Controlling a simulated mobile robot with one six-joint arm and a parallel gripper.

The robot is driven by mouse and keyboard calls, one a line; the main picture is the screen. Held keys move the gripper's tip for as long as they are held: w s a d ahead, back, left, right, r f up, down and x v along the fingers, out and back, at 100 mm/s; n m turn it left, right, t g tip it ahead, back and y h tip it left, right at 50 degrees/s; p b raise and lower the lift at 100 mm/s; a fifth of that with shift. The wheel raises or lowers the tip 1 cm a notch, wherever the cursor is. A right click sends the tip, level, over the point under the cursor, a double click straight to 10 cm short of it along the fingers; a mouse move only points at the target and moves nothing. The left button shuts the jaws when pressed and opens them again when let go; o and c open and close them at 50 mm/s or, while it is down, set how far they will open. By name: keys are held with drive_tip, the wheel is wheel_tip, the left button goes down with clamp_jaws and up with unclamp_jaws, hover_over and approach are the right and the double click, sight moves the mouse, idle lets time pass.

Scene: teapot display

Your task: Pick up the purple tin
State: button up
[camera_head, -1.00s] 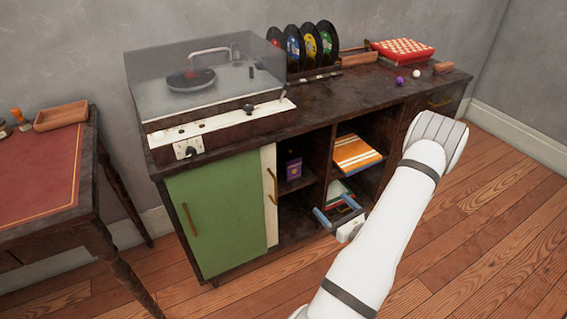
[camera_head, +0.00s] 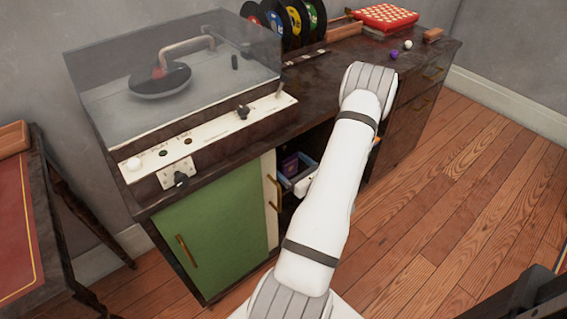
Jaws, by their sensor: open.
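The purple tin (camera_head: 289,163) stands in the open, dark cabinet compartment, to the right of the green door. It is small and partly covered by my gripper. My gripper (camera_head: 295,170), with blue fingers, is open at the mouth of that compartment, with its fingers close to the tin. I cannot tell whether they touch it or lie on both sides of it. My white arm hides much of the shelves to the right.
The green door (camera_head: 212,243) and a narrow white door edge (camera_head: 270,200) with brass handles stand left of the opening. A record player (camera_head: 165,95) sits on the cabinet top. A red desk (camera_head: 15,225) is at left. Wooden floor at right is free.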

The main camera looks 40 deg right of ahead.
drive_tip(key=w, duration=0.3)
drive_tip(key=w+b, duration=0.1)
drive_tip(key=shift+w+d+r, duration=0.15)
drive_tip(key=shift+d+r, duration=0.05)
drive_tip(key=shift+d, duration=0.15)
drive_tip(key=c, duration=1.2)
